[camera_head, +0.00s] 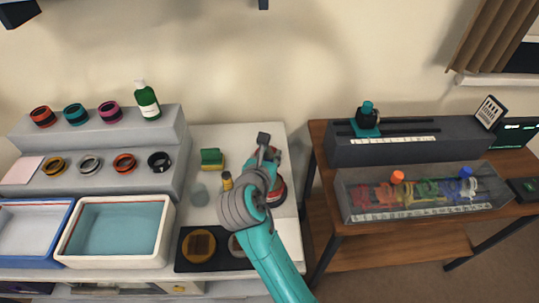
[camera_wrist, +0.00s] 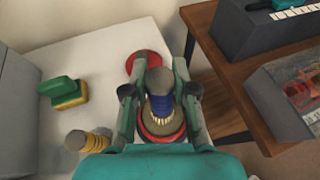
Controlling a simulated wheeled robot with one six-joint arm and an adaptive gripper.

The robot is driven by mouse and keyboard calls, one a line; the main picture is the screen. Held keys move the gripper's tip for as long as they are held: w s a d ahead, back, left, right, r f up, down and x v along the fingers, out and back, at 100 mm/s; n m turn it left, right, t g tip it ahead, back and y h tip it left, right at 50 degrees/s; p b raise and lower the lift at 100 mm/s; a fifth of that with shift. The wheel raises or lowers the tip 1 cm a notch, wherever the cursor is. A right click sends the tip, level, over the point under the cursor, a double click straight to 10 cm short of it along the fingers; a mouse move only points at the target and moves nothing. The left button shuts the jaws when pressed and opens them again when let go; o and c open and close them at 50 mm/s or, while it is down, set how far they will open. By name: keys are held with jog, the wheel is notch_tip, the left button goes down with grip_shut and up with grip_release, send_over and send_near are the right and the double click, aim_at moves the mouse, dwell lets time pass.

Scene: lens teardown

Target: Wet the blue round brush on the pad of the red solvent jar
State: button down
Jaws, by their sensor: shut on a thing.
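My gripper (camera_wrist: 160,92) is shut on the blue round brush, with one finger on each side of it. The brush (camera_wrist: 160,106) has a grey top, a blue band and pale bristles pointing down. The red solvent jar (camera_wrist: 148,138) is under the brush, with its red rim showing around a brownish-grey top. The bristles appear over that top; I cannot tell whether they touch it. In the head view, my gripper (camera_head: 266,152) is in front of the red jar (camera_head: 279,192), and the brush is hidden.
A red round thing (camera_wrist: 138,62) lies behind the jar. A green-and-yellow sponge (camera_head: 212,159) and a wooden-coloured cylinder (camera_head: 227,181) stand to the left. A black mat (camera_head: 183,262) lies in front. A wooden table (camera_head: 318,165) stands across a gap at right.

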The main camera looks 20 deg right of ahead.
jog(key=shift+f, duration=0.55)
dwell(1.0)
jog(key=shift+r, duration=3.55)
jog(key=shift+s, duration=0.1)
